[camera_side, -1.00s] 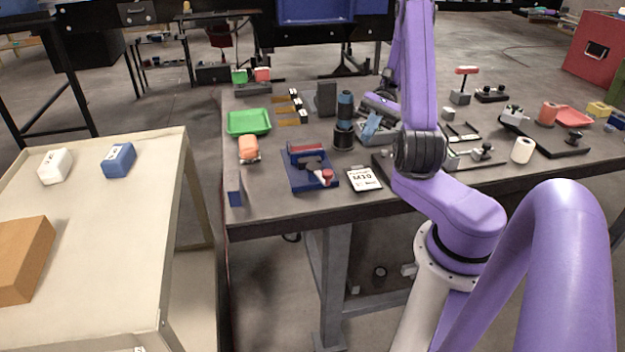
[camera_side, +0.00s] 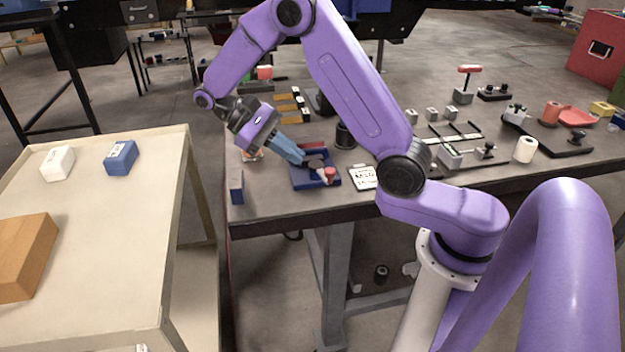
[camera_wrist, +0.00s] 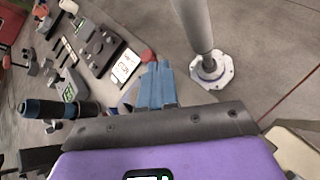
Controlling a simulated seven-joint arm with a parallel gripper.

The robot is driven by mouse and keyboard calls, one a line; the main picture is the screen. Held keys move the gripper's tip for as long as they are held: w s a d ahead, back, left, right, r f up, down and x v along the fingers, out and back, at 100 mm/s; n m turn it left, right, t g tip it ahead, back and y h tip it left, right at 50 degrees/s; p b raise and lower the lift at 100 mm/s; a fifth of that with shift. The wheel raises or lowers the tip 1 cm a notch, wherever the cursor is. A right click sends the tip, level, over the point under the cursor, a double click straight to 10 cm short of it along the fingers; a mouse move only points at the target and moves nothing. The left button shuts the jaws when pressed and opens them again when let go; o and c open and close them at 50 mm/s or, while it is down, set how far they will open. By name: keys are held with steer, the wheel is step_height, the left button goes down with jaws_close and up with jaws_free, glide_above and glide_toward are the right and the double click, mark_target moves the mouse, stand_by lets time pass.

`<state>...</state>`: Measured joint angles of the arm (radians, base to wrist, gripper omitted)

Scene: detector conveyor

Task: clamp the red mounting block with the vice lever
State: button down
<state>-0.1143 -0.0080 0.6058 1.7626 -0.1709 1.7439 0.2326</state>
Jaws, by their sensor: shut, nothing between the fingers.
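A blue vice (camera_side: 301,184) stands near the front edge of the dark table in the side view. Its lever ends in a red knob (camera_side: 330,173). In the wrist view the red knob (camera_wrist: 148,55) shows just beyond the fingertips. My gripper (camera_side: 302,160) reaches down over the vice from the upper left, its blue fingers shut and empty. In the wrist view the fingers (camera_wrist: 157,66) lie together. The fingertips are close to the lever, but I cannot tell whether they touch. The red mounting block is hidden behind my fingers in the side view.
A label card (camera_side: 363,178) lies right of the vice. A dark cylinder (camera_side: 345,136) stands behind it, and a blue-grey block (camera_side: 236,186) stands at the table's left edge. Jigs and a white roll (camera_side: 525,149) are farther right. A cream cart (camera_side: 110,230) stands left.

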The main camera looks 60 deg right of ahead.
steer(key=s+a+f+n+t+h, duration=0.1)
steer(key=a+f+t+h, duration=0.15)
steer(key=a+h, duration=0.3)
steer(key=a+f+n+t+h, duration=0.1)
steer(key=a+f+t+h, duration=0.15)
steer(key=a+h, duration=0.35)
steer(key=d+t+h, duration=0.1)
steer(key=d, duration=0.2)
steer(key=d+m+t+h, duration=0.1)
steer(key=d+t, duration=0.1)
steer(key=d, duration=0.1)
steer(key=s+d+m+t+h, duration=0.1)
steer(key=d, duration=0.2)
steer(key=shift+d+f+t, duration=0.3)
steer(key=shift+f, duration=0.1)
steer(key=shift+s+d, duration=0.7)
steer(key=shift+s, duration=0.15)
steer(key=shift+s+d, duration=0.55)
steer(key=shift+s, duration=0.05)
